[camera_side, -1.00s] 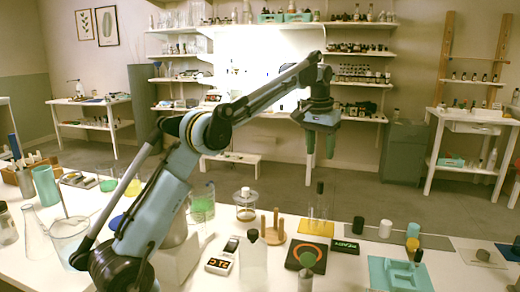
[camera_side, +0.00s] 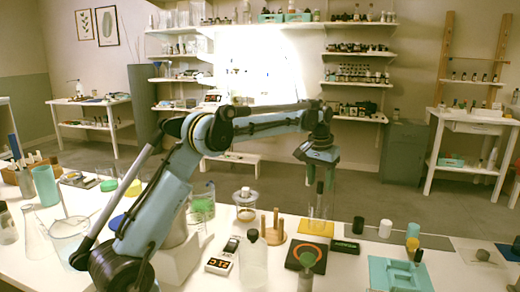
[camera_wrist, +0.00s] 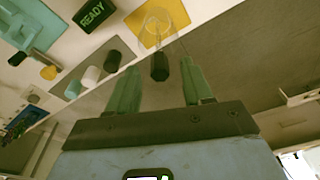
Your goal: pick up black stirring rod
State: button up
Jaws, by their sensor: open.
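The black stirring rod (camera_side: 320,188) stands upright in a clear glass container (camera_side: 318,212) on a yellow mat (camera_side: 316,228). Its dark end (camera_wrist: 159,67) faces the camera in the wrist view, and its lower part shows only faintly through the glass. My gripper (camera_side: 319,182) points down above the container with its green fingers open. In the wrist view, the rod's end appears between the two fingers of my gripper (camera_wrist: 160,66), with a gap on either side. I cannot tell whether the tips are level with it.
A READY display (camera_side: 345,246) lies right of the mat. White (camera_side: 385,229) and black (camera_side: 358,225) jars stand farther right. A wooden peg stand (camera_side: 273,230) and a lidded glass jar (camera_side: 245,203) stand to the left. A pad with an orange ring (camera_side: 307,256) lies in front.

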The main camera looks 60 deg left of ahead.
notch_tip(320, 180, down, 2)
jog(key=shift+w, duration=0.15)
grip_shut()
jog(key=shift+r, duration=0.15)
jog(key=shift+r, duration=4.9)
